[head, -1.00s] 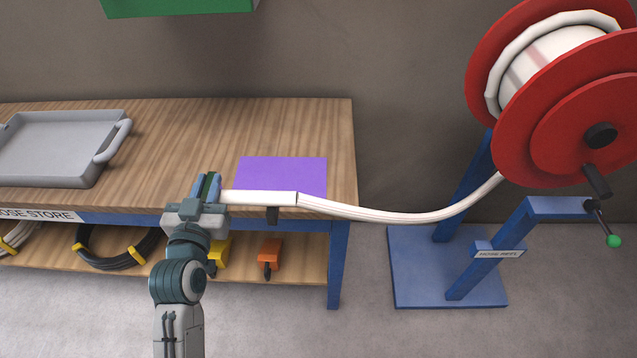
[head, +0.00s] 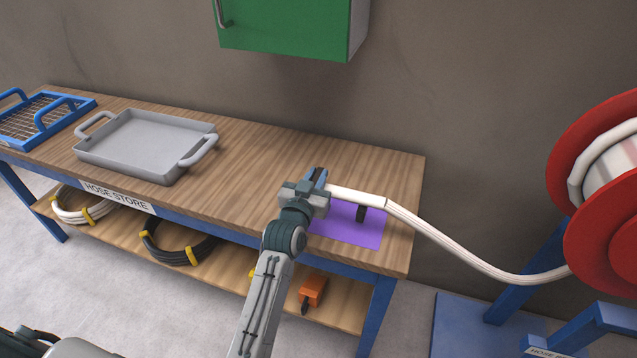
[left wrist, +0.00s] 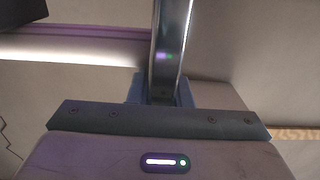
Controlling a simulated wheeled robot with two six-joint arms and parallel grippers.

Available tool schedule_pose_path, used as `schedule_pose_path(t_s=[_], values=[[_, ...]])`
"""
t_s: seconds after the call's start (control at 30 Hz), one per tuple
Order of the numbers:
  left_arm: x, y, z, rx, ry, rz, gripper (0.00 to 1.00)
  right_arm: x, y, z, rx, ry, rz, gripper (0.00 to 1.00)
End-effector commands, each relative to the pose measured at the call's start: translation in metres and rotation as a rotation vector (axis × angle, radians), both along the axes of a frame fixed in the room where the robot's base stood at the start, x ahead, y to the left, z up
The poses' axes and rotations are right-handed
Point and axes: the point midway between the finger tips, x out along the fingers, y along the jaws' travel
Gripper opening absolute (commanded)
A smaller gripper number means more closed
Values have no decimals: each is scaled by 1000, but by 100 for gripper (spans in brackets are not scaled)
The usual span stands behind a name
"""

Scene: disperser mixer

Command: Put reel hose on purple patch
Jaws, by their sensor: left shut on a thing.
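The white reel hose (head: 450,244) runs from the red reel (head: 608,200) at the right to my left gripper (head: 318,182). My left gripper is shut on the hose's end piece (head: 352,195), which shows over the purple patch (head: 345,232) on the bench top. A small dark part hangs under the end piece. I cannot tell whether the hose touches the patch. The gripper and arm hide part of the patch's left side. The left wrist view shows a white band (left wrist: 80,52), perhaps the hose. My right gripper is not in view.
The wooden bench (head: 250,170) carries a grey tray (head: 150,150) and a blue wire basket (head: 45,118) to the left. A green cabinet (head: 285,30) hangs above. Coiled hoses and an orange tool (head: 313,291) lie on the lower shelf.

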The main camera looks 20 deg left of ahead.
Motion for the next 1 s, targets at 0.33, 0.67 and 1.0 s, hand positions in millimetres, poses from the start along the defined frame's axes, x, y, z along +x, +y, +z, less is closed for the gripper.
schedule_pose_path(t_s=[0.33,0.67,1.0], values=[[11,-2,-31,-1,0,0,0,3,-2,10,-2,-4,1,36],[10,-1,-36,-1,-3,0,0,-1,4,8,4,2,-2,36],[10,-1,-47,-1,-2,0,0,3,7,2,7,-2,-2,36]])
